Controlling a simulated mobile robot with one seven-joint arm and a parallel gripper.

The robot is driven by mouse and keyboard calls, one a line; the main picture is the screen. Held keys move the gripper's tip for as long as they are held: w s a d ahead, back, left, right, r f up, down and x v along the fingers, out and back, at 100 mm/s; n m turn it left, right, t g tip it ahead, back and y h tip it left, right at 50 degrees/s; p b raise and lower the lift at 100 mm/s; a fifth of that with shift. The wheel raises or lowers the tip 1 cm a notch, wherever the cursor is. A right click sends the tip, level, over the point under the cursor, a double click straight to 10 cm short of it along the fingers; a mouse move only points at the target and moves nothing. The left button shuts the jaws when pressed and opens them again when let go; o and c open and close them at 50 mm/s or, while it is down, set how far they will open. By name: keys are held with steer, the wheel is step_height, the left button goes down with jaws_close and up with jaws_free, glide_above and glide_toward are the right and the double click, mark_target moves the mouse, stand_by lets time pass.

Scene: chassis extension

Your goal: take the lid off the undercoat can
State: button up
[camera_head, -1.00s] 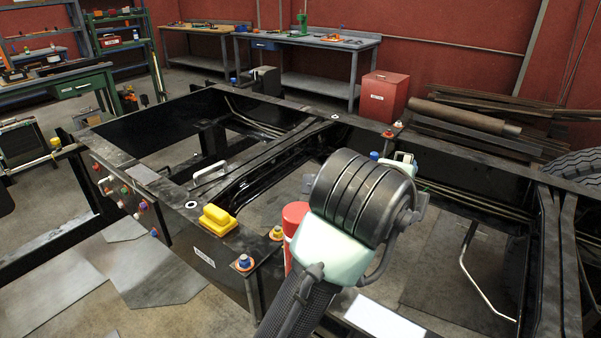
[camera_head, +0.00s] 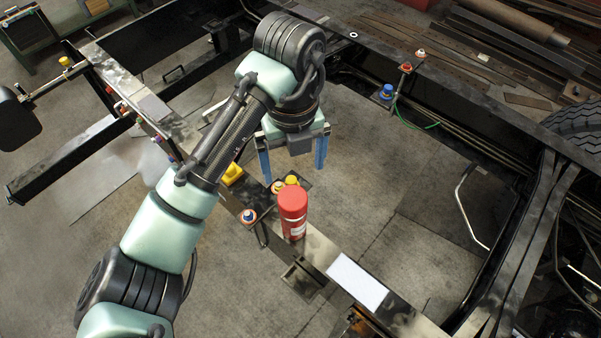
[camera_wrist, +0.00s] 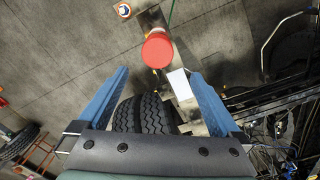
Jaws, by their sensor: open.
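The red undercoat can (camera_head: 292,226) stands upright on the dark frame rail, with its red lid (camera_head: 292,196) on top. In the wrist view the lid (camera_wrist: 158,50) appears as a red disc just beyond the fingertips, between their lines. My gripper (camera_head: 294,176) points down with its two blue fingers spread wide and nothing between them. It looks above the can and behind it in the head view. The fingers also show in the wrist view (camera_wrist: 158,75), apart from the lid.
A white sheet (camera_head: 357,281) lies on the rail right of the can. Blue-topped and yellow-topped fittings (camera_head: 249,216) stand on brackets left of it. A yellow object (camera_head: 232,173) is partly behind my arm. Bare floor (camera_head: 385,165) shows inside the frame.

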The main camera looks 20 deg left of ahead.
mark_target(293, 200)
steer(key=f, duration=0.1)
steer(key=s+f, duration=0.1)
steer(key=f, duration=0.1)
steer(key=shift+s+d+b, duration=0.15)
steer(key=shift+s+b, duration=0.1)
steer(key=shift+b, duration=0.15)
steer(key=f, duration=0.2)
steer(key=f+b, duration=0.1)
steer(key=f, duration=0.1)
steer(key=shift+w, duration=0.4)
steer(key=f, duration=0.1)
steer(key=f+b, duration=0.2)
steer(key=shift+s+f, duration=0.1)
steer(key=shift+s, duration=0.15)
steer(key=shift+f+p, duration=0.2)
steer(key=shift+p, duration=0.1)
steer(key=shift+w+f, duration=0.15)
steer(key=shift+f, duration=0.6)
steer(key=c, duration=1.2)
